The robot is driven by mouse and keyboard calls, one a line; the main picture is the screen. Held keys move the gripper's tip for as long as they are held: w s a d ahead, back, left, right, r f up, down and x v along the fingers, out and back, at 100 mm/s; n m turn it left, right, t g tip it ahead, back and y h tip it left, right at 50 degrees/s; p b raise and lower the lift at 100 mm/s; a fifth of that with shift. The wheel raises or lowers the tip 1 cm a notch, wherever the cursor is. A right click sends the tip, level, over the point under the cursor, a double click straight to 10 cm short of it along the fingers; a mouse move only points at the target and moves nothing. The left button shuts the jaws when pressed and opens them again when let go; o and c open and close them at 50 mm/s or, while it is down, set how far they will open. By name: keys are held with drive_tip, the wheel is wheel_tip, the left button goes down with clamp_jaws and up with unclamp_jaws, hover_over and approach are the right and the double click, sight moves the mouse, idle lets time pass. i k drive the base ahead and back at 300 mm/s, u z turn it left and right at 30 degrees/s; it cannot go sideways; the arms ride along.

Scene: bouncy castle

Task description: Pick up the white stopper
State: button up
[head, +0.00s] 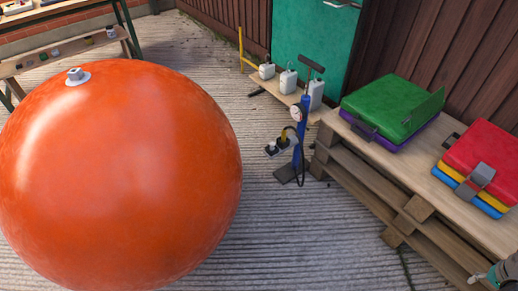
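A small whitish-grey stopper (77,75) with a round flange sits on the upper left of a large orange ball (130,170). It looks upright, with its raised middle pointing up. What appears to be my gripper (485,276) shows only in part at the bottom right corner, grey with a bit of teal. It is far from the stopper, across the picture, and most of it is cut off by the frame edge. I cannot see whether its fingers are open or shut.
A wooden pallet stack (420,208) at right carries a green case (385,105) and a red case (485,155). A blue pump (302,130) stands mid-picture, near white canisters (288,80). A shelf (60,52) is behind the ball. Bare ground lies between ball and pallets.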

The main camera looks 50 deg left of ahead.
sight(272, 145)
drive_tip(key=u, duration=0.05)
drive_tip(key=k, duration=0.6)
drive_tip(key=u, duration=1.25)
drive_tip(key=i, duration=1)
